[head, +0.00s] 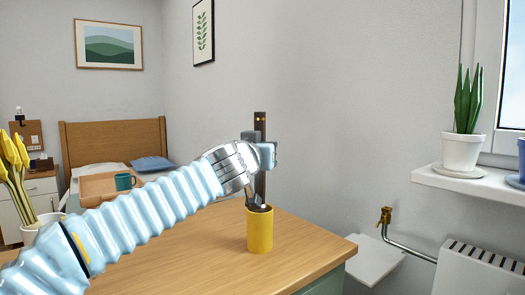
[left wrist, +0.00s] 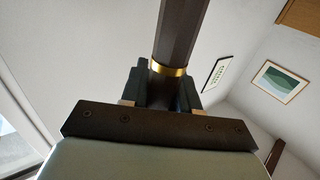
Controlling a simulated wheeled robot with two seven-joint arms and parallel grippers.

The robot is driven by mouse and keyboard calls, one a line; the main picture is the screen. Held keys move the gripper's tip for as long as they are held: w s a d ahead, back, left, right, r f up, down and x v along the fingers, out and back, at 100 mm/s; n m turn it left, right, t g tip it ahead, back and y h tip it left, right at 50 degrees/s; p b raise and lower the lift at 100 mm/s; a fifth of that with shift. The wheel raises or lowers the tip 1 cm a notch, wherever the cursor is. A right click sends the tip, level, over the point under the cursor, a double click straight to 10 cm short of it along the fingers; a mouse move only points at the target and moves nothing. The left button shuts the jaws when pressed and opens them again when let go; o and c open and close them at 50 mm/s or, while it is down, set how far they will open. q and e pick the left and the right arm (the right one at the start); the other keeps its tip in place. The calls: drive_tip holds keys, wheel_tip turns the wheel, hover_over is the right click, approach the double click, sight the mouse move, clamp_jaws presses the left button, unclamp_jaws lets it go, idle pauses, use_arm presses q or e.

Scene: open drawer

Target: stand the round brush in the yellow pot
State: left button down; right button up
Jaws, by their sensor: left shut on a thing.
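The yellow pot (head: 259,232) stands upright on the wooden table, near its right end. My left gripper (head: 266,155) is above the pot, shut on the dark round brush (head: 260,187). The brush is close to upright, its top sticking up above the gripper. Its lower part reaches down to the pot's mouth; I cannot tell how far inside it is. In the left wrist view, the dark brush (left wrist: 181,35) with a brass ring passes between the fingers of my left gripper (left wrist: 160,92). The pot is not in that view. My right gripper is not in view.
The wooden table (head: 205,265) is clear around the pot. A tray (head: 100,188) with a teal mug (head: 124,182) lies behind my arm. A windowsill with a potted plant (head: 462,150) is at the right.

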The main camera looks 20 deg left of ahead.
use_arm(q)
drive_tip(key=shift+f, duration=0.15)
drive_tip(key=c, duration=0.8)
unclamp_jaws()
drive_tip(key=shift+o, duration=0.2)
drive_tip(key=s+b, duration=0.3)
drive_tip(key=s, duration=1)
drive_tip(key=shift+s+a, duration=0.25)
drive_tip(key=shift+s, duration=0.15)
